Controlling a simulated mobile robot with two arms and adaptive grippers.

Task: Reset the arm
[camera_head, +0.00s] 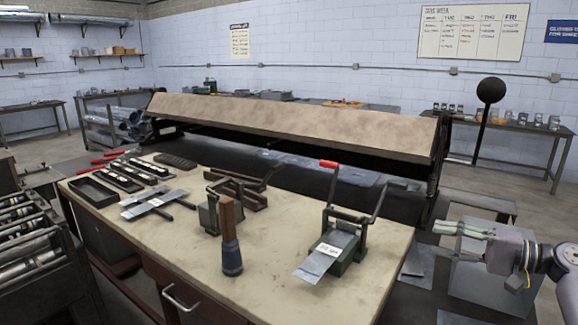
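My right gripper (462,228) reaches in from the right edge, its fingers pointing left past the right side of the workbench (275,262). It stands apart from the tools, and nothing shows in its fingers. They look close together, but the angle does not show whether they are open or shut. My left arm and gripper are out of view.
On the bench stand a green-based device with a red-tipped lever (342,240), a wooden-handled tool (230,235), dark clamps (240,190), grey metal pieces (155,203) and black trays (92,192). A long forming machine (290,122) stands behind. A grey box (470,270) is below the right gripper.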

